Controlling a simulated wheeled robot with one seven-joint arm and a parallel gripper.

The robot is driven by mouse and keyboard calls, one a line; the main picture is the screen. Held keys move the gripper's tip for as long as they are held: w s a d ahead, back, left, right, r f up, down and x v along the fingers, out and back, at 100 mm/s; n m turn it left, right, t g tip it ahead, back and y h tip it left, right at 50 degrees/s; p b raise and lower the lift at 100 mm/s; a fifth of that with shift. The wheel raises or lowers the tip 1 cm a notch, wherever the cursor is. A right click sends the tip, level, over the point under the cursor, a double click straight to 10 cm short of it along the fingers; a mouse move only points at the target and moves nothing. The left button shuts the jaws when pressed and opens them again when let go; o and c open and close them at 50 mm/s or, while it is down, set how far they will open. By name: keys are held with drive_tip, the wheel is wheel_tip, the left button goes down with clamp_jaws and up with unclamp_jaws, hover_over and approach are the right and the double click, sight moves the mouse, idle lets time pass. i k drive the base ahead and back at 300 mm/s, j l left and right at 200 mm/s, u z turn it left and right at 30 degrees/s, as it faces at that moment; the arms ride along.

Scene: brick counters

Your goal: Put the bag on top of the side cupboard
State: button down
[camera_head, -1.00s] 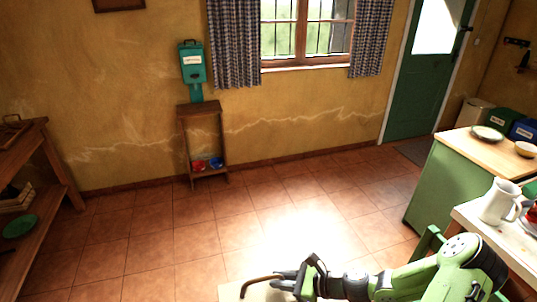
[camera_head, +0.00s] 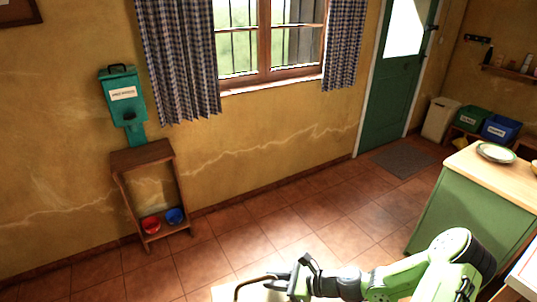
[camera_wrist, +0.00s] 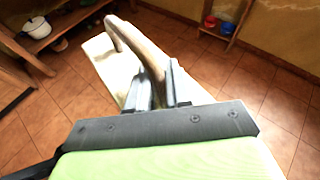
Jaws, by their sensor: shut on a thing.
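The bag (camera_wrist: 108,67) is pale cream with a brown curved handle (camera_wrist: 135,45). My gripper (camera_wrist: 160,88) is shut on the handle, with the bag hanging beyond the fingers in the wrist view. In the head view, my gripper (camera_head: 285,280) is at the bottom, and only the handle and a pale top part of the bag (camera_head: 230,293) show; the rest is cut off. A green cupboard (camera_head: 462,205) with a pale wooden top stands at the right, apart from the bag. I cannot tell whether it is the side cupboard.
A narrow wooden stand (camera_head: 142,155) with red and blue bowls low down is against the wall at left. A plate (camera_head: 496,152) sits on the green cupboard's top. A wooden shelf (camera_wrist: 20,50) shows left in the wrist view. The tiled floor (camera_head: 300,230) between is clear.

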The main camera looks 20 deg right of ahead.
sight(498, 179)
drive_tip(key=i+l+z, duration=0.1)
drive_tip(key=i+z, duration=0.75)
drive_tip(key=i+j+z, duration=0.1)
drive_tip(key=i+z, duration=0.15)
drive_tip(key=z, duration=0.2)
drive_tip(key=i+l+z, duration=0.3)
drive_tip(key=i, duration=0.15)
drive_tip(key=i+l+z, duration=0.25)
drive_tip(key=i, duration=0.25)
drive_tip(key=i+z, duration=0.3)
drive_tip(key=i, duration=0.15)
drive_tip(key=i+l+u, duration=0.15)
drive_tip(key=i+l, duration=0.25)
